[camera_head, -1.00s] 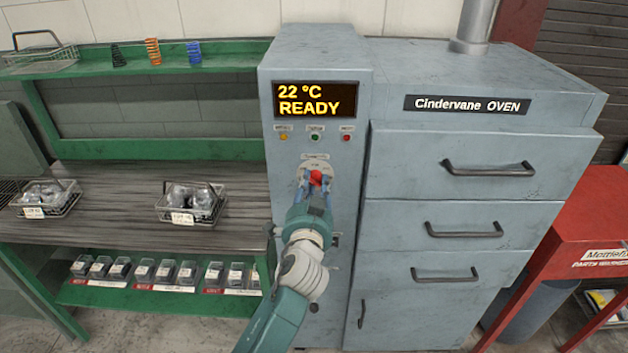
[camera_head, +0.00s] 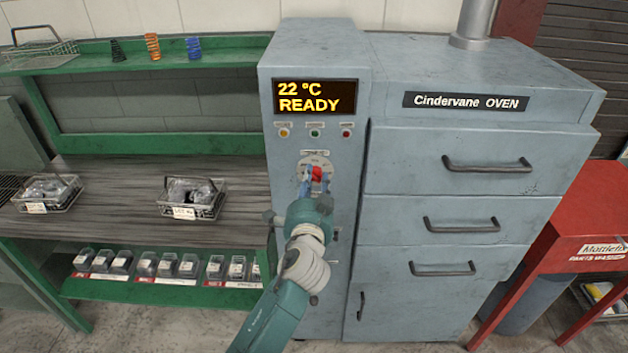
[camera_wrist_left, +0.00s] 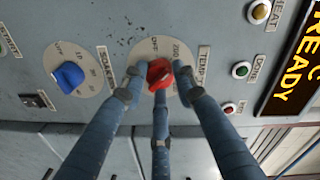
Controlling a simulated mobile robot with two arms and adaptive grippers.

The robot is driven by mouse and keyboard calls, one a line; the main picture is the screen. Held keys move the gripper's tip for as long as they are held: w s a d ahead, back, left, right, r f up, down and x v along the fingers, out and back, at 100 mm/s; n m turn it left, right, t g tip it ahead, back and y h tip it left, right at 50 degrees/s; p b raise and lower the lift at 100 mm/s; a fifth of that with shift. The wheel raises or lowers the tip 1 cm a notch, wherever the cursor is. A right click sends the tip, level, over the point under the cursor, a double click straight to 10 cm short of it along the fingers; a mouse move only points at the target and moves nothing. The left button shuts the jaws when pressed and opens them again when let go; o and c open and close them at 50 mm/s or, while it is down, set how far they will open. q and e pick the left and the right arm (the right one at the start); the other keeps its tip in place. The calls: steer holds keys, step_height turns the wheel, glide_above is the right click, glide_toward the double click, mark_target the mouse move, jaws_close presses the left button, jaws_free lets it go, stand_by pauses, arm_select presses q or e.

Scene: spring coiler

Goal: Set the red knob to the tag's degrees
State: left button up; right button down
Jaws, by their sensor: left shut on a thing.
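The red knob (camera_head: 316,173) sits on a pale round dial on the oven's control column. In the left wrist view the red knob (camera_wrist_left: 159,74) sits between my blue fingers, on a dial labelled TEMP with OFF and 200 marks partly hidden. My left gripper (camera_head: 316,182) is shut on the red knob. It also shows in the left wrist view (camera_wrist_left: 160,90). The display (camera_head: 315,97) reads 22 °C READY. Tags on the wire baskets (camera_head: 184,212) and (camera_head: 36,208) on the bench are too small to read. My right gripper is not in view.
A blue knob (camera_wrist_left: 69,75) labelled SOAK sits beside the red one. Indicator lights (camera_head: 315,133) are above the dial. Oven drawers with handles (camera_head: 487,165) stand right, a red parts washer (camera_head: 590,235) beyond. Green shelves (camera_head: 165,145) are left.

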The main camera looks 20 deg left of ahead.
arm_select(q)
steer(key=o, duration=1.1)
steer(key=shift+o, duration=0.2)
steer(key=v, duration=1.2)
steer(key=shift+f, duration=0.1)
